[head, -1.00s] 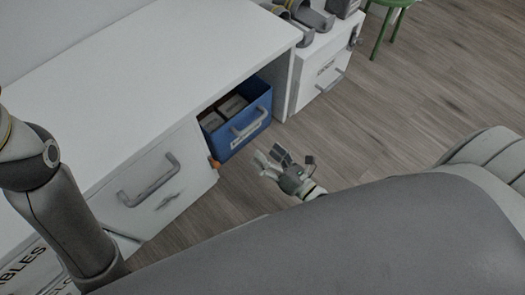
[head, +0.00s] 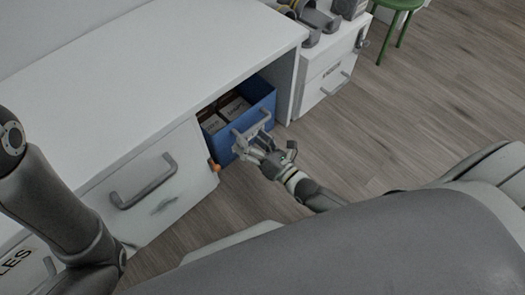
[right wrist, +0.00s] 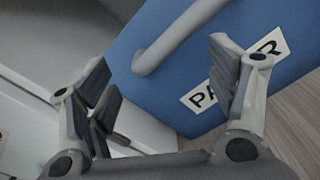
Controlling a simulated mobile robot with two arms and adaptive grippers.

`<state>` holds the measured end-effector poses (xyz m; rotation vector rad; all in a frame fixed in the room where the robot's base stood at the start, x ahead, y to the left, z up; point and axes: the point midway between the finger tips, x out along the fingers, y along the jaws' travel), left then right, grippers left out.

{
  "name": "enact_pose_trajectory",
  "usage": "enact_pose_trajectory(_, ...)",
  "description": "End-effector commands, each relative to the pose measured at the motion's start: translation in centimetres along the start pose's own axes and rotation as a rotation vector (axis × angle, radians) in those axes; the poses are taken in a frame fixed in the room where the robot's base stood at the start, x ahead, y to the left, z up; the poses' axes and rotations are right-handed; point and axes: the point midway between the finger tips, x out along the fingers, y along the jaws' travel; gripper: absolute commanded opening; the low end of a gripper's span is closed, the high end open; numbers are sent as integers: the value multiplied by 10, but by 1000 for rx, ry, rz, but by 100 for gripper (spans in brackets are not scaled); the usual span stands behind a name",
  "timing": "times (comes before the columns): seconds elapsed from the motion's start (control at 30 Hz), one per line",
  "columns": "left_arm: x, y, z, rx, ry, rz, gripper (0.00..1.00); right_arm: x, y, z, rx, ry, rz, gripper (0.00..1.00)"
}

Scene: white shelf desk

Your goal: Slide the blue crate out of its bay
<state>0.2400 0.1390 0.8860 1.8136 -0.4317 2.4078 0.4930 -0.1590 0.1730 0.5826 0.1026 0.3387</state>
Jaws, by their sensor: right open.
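The blue crate (head: 262,101) sits in an open bay under the white desk, with boxes inside it. A grey bar handle (head: 253,128) is on its front; the handle also shows in the right wrist view (right wrist: 180,38), close ahead of the fingers. My right gripper (head: 262,150) is open and empty in front of the crate, near the handle. In the right wrist view its fingers (right wrist: 165,95) are spread, with the crate front and its white label (right wrist: 200,96) beyond them. The fingers partly hide the label. I cannot tell whether a finger touches the crate. My left gripper is out of view.
The white desk (head: 150,60) has a handled drawer (head: 165,205) left of the bay. A white cabinet (head: 325,80) stands right of it, with grey items on top. A green stool (head: 400,8) is at the upper right. The wooden floor (head: 400,110) at right is clear.

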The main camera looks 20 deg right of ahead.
Motion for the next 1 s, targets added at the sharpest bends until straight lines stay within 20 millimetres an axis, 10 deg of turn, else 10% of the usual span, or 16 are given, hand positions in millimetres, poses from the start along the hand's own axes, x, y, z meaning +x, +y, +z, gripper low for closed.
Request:
enact_pose_trajectory(0.57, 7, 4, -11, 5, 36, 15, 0, 24, 0, 0, 1, 0, 0, 79)
enact_pose_trajectory(1.0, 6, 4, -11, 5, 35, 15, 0, 24, 0, 0, -2, -1, 0, 23)
